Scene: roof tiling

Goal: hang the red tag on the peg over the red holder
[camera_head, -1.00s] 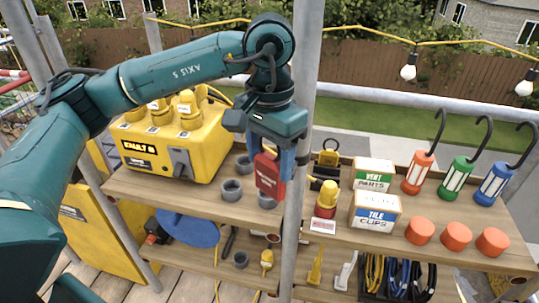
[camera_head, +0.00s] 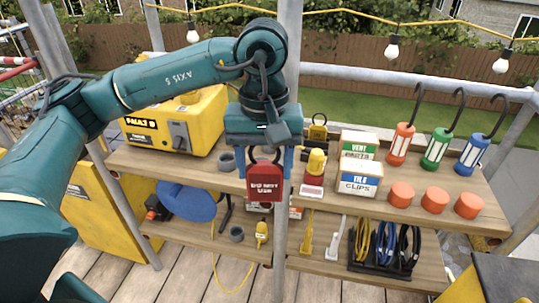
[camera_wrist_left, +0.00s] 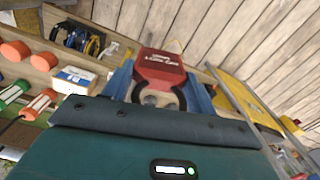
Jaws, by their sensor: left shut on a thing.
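The red tag (camera_head: 265,182) has white lettering and a black loop at its top. My left gripper (camera_head: 268,160) is shut on it, and the tag hangs upright in front of the grey pole. The tag (camera_wrist_left: 160,68) and its black loop also show between the blue fingers of my left gripper (camera_wrist_left: 160,88) in the left wrist view. A red base with a yellow top (camera_head: 314,172), perhaps the red holder, stands on the upper shelf just right of the tag, apart from it. I cannot make out a peg over it. My right gripper is not in view.
The grey pole (camera_head: 285,60) rises behind the tag. Right of it on the upper shelf stand two boxes (camera_head: 359,178), several orange cylinders (camera_head: 435,201) and three hooked lamps (camera_head: 437,148). A yellow case (camera_head: 178,125) is on the left. Cables lie below.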

